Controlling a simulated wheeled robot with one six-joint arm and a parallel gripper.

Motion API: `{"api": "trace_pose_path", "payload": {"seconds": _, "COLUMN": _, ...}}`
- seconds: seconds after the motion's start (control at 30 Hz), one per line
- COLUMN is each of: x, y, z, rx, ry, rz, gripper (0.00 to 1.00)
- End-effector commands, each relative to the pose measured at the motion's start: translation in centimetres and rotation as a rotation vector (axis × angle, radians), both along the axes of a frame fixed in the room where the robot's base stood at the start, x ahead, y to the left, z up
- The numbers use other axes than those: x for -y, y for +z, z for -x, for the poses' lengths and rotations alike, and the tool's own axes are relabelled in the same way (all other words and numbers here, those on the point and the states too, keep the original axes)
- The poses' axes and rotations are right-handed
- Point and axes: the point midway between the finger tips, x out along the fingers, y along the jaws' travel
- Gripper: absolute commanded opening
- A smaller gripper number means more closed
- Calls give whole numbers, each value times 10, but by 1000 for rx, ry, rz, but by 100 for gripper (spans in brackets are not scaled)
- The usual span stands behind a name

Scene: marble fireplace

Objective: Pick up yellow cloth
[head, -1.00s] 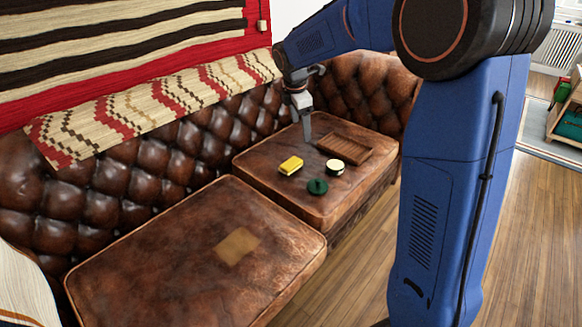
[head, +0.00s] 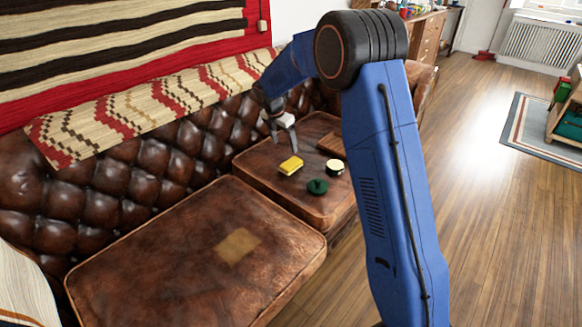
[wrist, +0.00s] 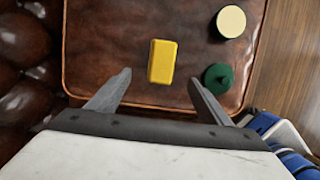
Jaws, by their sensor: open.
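The yellow cloth (head: 291,165) shows as a small yellow block lying on the far brown leather seat cushion (head: 300,205). In the wrist view the yellow cloth (wrist: 162,61) lies ahead of my gripper (wrist: 157,80), roughly centred between the fingers and a little beyond their tips. My gripper (head: 284,138) is open and empty. In the head view it hangs above the cushion, behind the yellow cloth, close to the sofa back. The fingers look apart from the cloth.
A dark green round object (head: 317,187) and a cream-topped round object (head: 335,167) sit right of the cloth. A brown wooden tray (head: 332,144) lies behind them, partly hidden by my arm. The tufted sofa back (head: 150,155) rises behind. The near cushion (head: 190,265) holds only a tan patch (head: 238,246).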

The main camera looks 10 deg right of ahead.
Motion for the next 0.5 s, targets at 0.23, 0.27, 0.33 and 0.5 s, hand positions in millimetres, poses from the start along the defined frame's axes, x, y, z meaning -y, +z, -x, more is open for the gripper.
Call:
{"api": "trace_pose_path", "payload": {"seconds": 0.23, "x": 9, "y": -43, "z": -6, "rx": -3, "ry": -2, "rz": -1, "gripper": 73}}
{"api": "trace_pose_path", "payload": {"seconds": 0.27, "x": 10, "y": -46, "z": -7, "rx": -1, "ry": -2, "rz": -1, "gripper": 73}}
{"api": "trace_pose_path", "payload": {"seconds": 0.33, "x": 12, "y": -54, "z": -8, "rx": -2, "ry": -2, "rz": 0, "gripper": 73}}
{"api": "trace_pose_path", "payload": {"seconds": 0.5, "x": 15, "y": -64, "z": -10, "rx": -1, "ry": -1, "rz": 0, "gripper": 73}}
